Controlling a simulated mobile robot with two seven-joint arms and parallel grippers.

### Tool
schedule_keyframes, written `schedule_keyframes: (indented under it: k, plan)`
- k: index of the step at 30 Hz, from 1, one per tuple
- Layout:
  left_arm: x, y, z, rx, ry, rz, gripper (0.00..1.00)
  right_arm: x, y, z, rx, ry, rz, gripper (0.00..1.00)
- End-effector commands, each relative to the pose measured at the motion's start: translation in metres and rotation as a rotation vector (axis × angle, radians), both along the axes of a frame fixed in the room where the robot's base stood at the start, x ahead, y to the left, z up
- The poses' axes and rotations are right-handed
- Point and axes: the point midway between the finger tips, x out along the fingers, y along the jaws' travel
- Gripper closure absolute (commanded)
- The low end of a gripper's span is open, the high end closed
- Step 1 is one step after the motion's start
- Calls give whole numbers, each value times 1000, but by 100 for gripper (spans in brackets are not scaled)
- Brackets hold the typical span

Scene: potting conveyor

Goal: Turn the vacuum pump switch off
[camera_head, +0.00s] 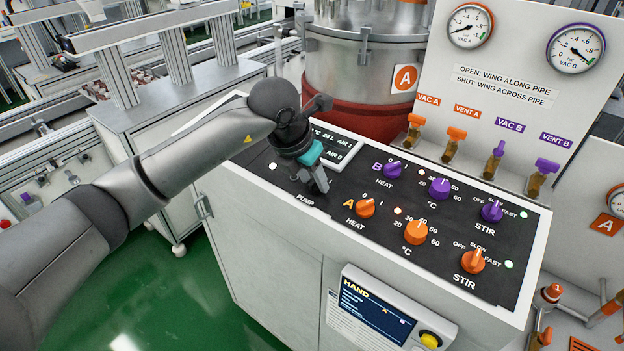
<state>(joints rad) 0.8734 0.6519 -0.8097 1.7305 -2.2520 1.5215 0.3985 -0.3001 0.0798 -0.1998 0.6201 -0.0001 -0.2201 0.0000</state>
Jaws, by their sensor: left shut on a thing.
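The control panel (335,208) is a black, sloping plate on a white cabinet. My left gripper (316,190) is at the panel's left part, pointing down just above the PUMP label. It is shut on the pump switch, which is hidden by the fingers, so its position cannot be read. A white light (272,166) is lit left of the gripper. My right gripper is not in view.
Close right of the gripper are the orange HEAT knob (365,208) and purple HEAT knob (392,170). The orange temperature knob (416,231) and STIR knobs (473,261) lie farther right. A steel vessel (365,50) stands behind. A HAND display (378,310) is on the front.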

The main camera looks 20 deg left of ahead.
Motion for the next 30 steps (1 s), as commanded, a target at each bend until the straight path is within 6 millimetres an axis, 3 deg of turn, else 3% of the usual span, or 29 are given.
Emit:
schedule_keyframes:
  k: [15,30]
  plan:
    - [1,-3,1,-64,19,400,100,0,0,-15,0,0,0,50]
    - [1,-2,1,-84,27,526,100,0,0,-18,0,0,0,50]
